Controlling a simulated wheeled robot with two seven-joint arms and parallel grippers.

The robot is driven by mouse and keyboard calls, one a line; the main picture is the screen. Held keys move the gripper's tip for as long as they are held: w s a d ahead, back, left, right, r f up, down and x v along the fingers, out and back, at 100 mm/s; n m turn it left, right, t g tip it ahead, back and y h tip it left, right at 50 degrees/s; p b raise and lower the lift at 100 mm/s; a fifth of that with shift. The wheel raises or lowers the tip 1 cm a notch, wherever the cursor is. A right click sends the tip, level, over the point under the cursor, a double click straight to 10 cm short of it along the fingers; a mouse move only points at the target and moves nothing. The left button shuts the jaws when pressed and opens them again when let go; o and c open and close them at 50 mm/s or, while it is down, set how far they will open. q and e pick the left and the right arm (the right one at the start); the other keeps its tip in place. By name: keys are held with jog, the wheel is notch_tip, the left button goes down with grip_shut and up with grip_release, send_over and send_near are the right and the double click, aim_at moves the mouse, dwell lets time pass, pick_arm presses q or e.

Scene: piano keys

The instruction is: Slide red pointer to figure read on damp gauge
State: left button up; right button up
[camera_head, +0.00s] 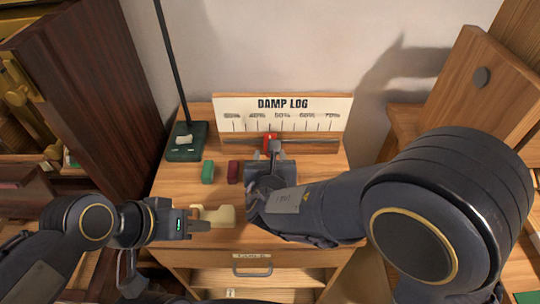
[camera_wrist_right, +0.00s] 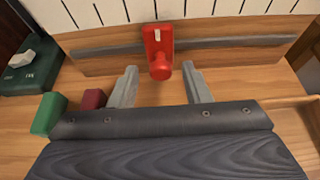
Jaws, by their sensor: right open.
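The red pointer (camera_head: 270,139) sits on the slide rail below the DAMP LOG board (camera_head: 283,107), between the 40% and 50% labels. In the right wrist view the red pointer (camera_wrist_right: 158,50) has a round knob facing me. My right gripper (camera_wrist_right: 162,84) is open, its two fingers on either side of and just short of the knob, apart from it. My left gripper (camera_head: 200,225) is beside a cream-coloured piece (camera_head: 218,214) on the desk; I cannot tell whether it is shut on it. No gauge reading is legible to me.
A green block (camera_head: 208,172) and a dark red block (camera_head: 233,172) stand left of my right gripper. A dark green stand base (camera_head: 187,141) with a pole is at the back left. A drawer (camera_head: 250,258) is below the desk front. A wooden panel (camera_head: 478,80) stands right.

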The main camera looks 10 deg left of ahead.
jog(key=shift+w+a+f, duration=0.1)
jog(key=shift+w+f, duration=0.1)
jog(key=shift+w, duration=0.25)
